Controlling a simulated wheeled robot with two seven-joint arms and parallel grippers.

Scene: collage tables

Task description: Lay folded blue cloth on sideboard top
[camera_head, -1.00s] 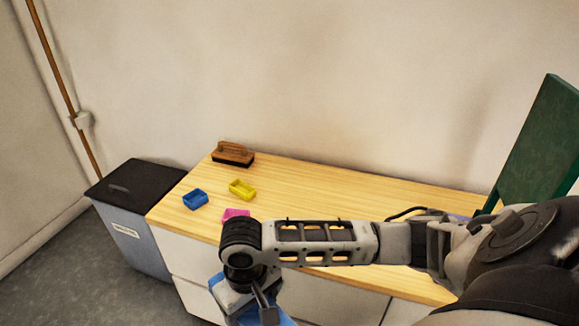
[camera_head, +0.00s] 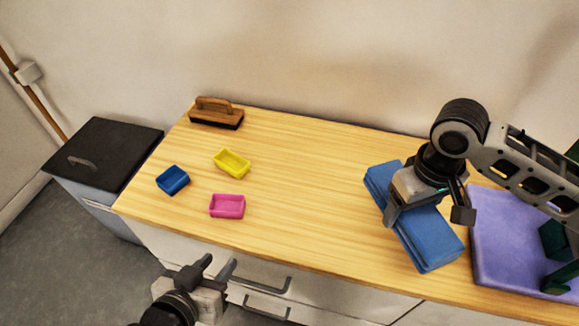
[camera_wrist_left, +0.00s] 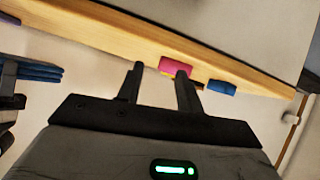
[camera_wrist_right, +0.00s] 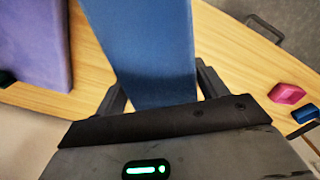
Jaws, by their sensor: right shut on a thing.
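The folded blue cloth (camera_head: 430,241) is over the right part of the wooden sideboard top (camera_head: 300,190), beside a purple mat. My right gripper (camera_head: 430,208) is shut on the cloth from above, its fingers on either side of it. In the right wrist view the cloth (camera_wrist_right: 150,50) fills the space between the fingers. I cannot tell whether the cloth touches the top. My left gripper (camera_head: 212,270) is open and empty in front of the sideboard's front edge. In the left wrist view its fingers (camera_wrist_left: 158,85) stand apart with nothing between them.
A pink tray (camera_head: 228,206), a yellow tray (camera_head: 232,163) and a blue tray (camera_head: 173,180) sit on the left part of the top. A wooden-handled brush (camera_head: 216,114) lies behind them. The purple mat (camera_head: 500,240) is at right. A black-lidded bin (camera_head: 105,150) stands left. The middle is clear.

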